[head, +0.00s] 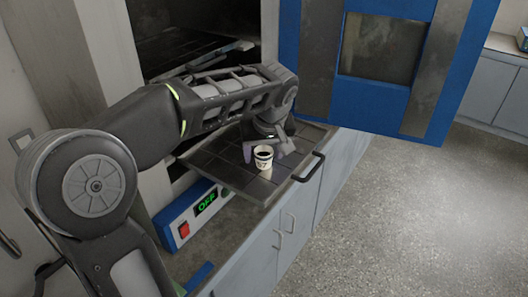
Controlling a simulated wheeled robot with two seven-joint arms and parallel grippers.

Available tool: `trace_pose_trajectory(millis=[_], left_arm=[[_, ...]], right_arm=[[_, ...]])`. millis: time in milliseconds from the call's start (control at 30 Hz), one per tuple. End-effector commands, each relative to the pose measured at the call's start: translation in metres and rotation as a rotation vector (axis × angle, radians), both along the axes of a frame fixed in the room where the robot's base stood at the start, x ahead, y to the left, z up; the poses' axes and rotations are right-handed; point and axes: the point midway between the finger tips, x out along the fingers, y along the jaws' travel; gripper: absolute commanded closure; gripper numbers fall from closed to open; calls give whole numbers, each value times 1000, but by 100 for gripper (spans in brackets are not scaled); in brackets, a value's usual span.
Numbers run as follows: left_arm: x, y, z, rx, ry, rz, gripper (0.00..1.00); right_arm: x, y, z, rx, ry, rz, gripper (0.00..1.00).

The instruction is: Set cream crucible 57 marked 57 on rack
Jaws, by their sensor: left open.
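The cream crucible 57 (263,160) is a small cup with a dark inside and the mark 57 on its side. It stands upright on the dark tiled rack (236,180), which extends out from the furnace opening. My left gripper (262,148) is just behind and beside the crucible, with its fingers low near the rack. It is open; whether a finger touches the crucible I cannot tell. My left arm hides part of the rack and furnace mouth. My right gripper is not in view.
The blue furnace door (372,60) with a dark window stands open behind. A black handle (310,167) is at the rack's right edge. A control panel (195,215) reads OFF below the rack. Grey cabinets (290,215) stand underneath. The floor at right is clear.

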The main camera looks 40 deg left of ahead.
Motion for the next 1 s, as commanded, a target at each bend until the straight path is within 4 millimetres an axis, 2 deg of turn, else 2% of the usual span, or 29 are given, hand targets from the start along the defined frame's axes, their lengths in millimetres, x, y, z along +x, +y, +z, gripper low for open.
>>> trace_pose_trajectory(millis=[167, 533, 600, 733, 1000], left_arm=[[-5, -7, 22, 1, -6, -2, 39], [-25, -28, 91, 0, -4, -2, 39], [-29, -30, 106, 0, -1, -1, 39], [-31, -33, 111, -1, -1, 0, 39], [-32, -33, 111, -1, -1, 0, 39]], right_arm=[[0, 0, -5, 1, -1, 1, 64], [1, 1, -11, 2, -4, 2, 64], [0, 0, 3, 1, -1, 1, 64], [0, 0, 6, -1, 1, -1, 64], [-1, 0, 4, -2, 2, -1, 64]])
